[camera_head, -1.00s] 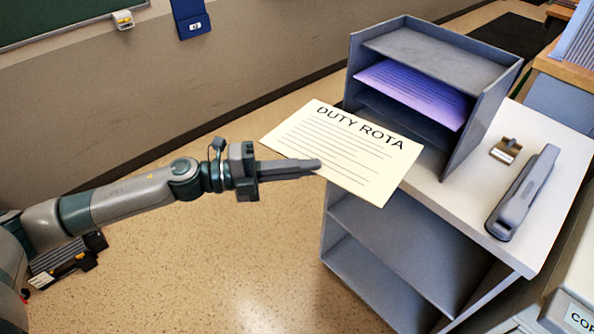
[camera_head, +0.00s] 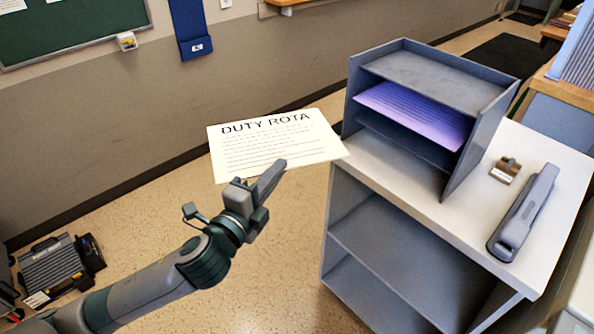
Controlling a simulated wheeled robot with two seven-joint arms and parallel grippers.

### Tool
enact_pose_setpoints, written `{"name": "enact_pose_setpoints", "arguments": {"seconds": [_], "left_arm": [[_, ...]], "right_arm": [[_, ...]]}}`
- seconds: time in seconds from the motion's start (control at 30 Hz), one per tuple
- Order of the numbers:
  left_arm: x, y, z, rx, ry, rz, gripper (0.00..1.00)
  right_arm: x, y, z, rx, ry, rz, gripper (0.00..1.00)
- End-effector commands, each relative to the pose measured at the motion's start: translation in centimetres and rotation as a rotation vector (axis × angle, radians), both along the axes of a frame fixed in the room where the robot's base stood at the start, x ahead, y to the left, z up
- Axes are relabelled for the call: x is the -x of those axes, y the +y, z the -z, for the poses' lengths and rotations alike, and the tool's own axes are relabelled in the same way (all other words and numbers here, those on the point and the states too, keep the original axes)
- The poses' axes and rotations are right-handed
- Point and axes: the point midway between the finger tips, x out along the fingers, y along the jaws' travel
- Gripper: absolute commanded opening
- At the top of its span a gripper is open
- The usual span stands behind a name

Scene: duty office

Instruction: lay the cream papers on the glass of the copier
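A cream sheet (camera_head: 275,143) headed "DUTY ROTA" with printed lines is held in the air left of the grey shelf unit. My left gripper (camera_head: 270,180) is shut on its near edge, with a finger lying over the paper. The sheet is tilted and its right corner shows in front of the white cabinet's edge. A pale machine body (camera_head: 585,290), perhaps the copier, is cut off at the lower right. No copier glass is in view. My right gripper is not in view.
A grey tray rack (camera_head: 432,78) with purple papers (camera_head: 415,112) stands on the white-topped cabinet (camera_head: 465,225). A grey stapler-like tool (camera_head: 523,215) and a small brass-coloured item (camera_head: 505,170) lie beside it. A dark case (camera_head: 55,270) is on the open floor at left.

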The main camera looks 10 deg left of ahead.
Motion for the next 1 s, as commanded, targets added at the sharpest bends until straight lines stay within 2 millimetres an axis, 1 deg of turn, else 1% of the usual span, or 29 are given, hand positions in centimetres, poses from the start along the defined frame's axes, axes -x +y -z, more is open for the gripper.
{"name": "enact_pose_setpoints", "arguments": {"seconds": [0.1,0.2,0.33,0.6,1.0], "left_arm": [[0.9,2.2,1.0,0.005,0.004,-0.124,0.00],[1.5,3.7,1.6,0.002,0.003,-0.202,0.00],[2.1,4.9,2.0,0.000,0.000,-0.259,0.00],[2.3,5.2,2.1,-0.001,-0.002,-0.275,0.00],[2.2,5.2,2.1,0.000,-0.002,-0.273,0.00]], "right_arm": [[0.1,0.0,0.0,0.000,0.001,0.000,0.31],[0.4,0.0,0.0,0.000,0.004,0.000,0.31],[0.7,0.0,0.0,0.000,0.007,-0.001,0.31],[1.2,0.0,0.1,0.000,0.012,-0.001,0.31],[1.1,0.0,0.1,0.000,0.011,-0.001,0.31]]}}
